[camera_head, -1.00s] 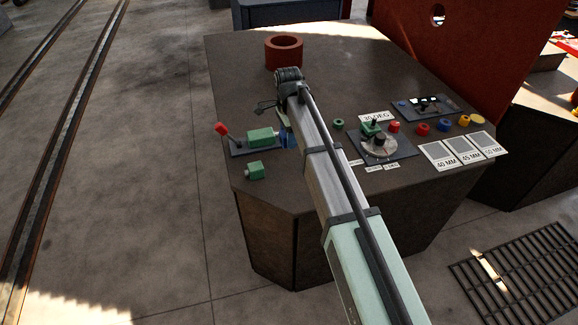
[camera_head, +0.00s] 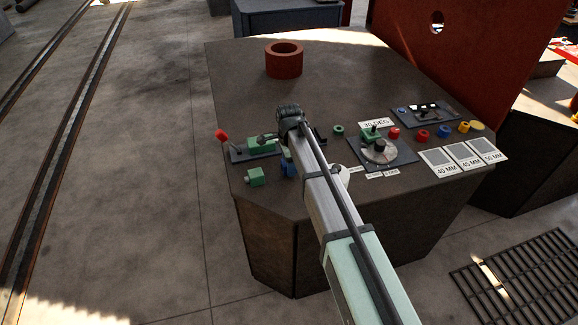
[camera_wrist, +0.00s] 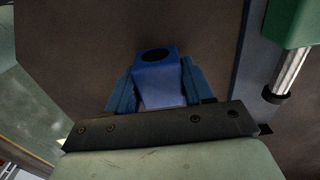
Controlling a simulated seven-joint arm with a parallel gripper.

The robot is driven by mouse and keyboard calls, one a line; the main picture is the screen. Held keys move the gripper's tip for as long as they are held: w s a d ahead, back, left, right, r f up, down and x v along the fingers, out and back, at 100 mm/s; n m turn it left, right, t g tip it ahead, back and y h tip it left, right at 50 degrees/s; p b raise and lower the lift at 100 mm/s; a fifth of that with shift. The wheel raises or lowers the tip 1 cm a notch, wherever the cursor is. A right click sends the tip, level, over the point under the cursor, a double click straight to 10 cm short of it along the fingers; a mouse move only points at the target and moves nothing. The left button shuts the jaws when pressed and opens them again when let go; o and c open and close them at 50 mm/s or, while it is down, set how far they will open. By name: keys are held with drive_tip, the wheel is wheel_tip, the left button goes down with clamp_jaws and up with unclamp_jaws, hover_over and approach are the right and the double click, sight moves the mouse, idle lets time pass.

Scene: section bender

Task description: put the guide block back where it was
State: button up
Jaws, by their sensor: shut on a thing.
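A blue block (camera_wrist: 160,78) with a round dark hole in its top, which looks like the guide block, sits between the two blue fingers of my gripper (camera_wrist: 158,88) in the wrist view. The gripper is shut on it. In the head view, my gripper (camera_head: 287,164) is partly hidden by my arm, low near the front left of the bench, between the green lever unit and my arm. I cannot tell whether the block touches the bench top.
A red-handled lever (camera_head: 222,135) and green clamp (camera_head: 261,145) stand on a plate (camera_head: 240,156) just behind. A small green block (camera_head: 255,177) lies left of the gripper. A dial panel (camera_head: 380,153), coloured rings and size cards (camera_head: 463,157) are at right. A red ring (camera_head: 284,60) stands at the back.

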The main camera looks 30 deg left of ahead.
drive_tip(key=shift+f, duration=0.5)
drive_tip(key=o, duration=1.4)
drive_tip(key=shift+f, duration=0.1)
wheel_tip(320, 180, up, 12)
drive_tip(key=shift+r, duration=0.15)
